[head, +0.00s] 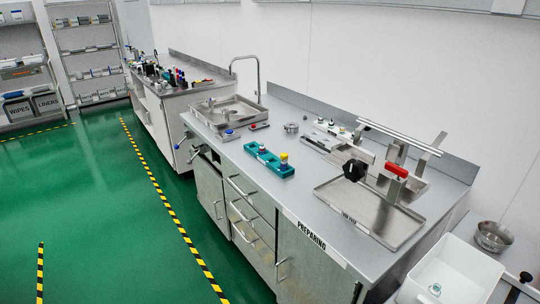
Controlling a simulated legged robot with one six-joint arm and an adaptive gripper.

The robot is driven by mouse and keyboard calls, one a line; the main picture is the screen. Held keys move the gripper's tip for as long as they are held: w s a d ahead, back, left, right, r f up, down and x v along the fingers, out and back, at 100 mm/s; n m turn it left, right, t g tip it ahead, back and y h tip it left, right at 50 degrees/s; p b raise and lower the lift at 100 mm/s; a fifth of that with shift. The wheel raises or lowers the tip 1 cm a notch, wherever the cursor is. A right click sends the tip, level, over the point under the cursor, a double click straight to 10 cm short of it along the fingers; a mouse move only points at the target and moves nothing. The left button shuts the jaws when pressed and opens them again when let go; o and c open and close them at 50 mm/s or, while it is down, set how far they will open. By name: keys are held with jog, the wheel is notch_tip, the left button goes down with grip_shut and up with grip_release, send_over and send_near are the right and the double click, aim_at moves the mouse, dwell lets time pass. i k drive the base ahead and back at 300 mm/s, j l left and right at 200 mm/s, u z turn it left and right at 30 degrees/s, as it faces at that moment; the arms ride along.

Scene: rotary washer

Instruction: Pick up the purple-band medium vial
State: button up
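I cannot pick out a purple band on any vial at this size. A teal rack (270,163) lies on the near steel counter. Several small vials or bottles (332,125) stand at the back of the counter, too small to tell apart. A small pale item (435,288) lies in the white tub (462,262) at the lower right. My gripper is not in view.
A steel tray (395,232) and a fixture with a red handle (397,170) and black knob (355,170) take up the counter's right part. A sink (225,108) with a tall tap is at its left end. The green floor (95,215) is clear before the cabinets.

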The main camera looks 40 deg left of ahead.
aim_at(284, 165)
jog(key=i+j, duration=0.15)
jog(key=j, duration=0.4)
jog(key=i+j, duration=0.15)
jog(key=j, duration=0.35)
jog(key=i+j, duration=0.15)
jog(key=j, duration=0.4)
jog(key=i+j, duration=0.1)
jog(key=j, duration=0.45)
jog(key=i+j, duration=0.15)
jog(key=j, duration=0.4)
jog(key=i+j, duration=0.15)
jog(key=j, duration=0.35)
jog(key=i+j, duration=0.15)
jog(key=j, duration=0.4)
jog(key=i+j, duration=0.15)
jog(key=j, duration=0.4)
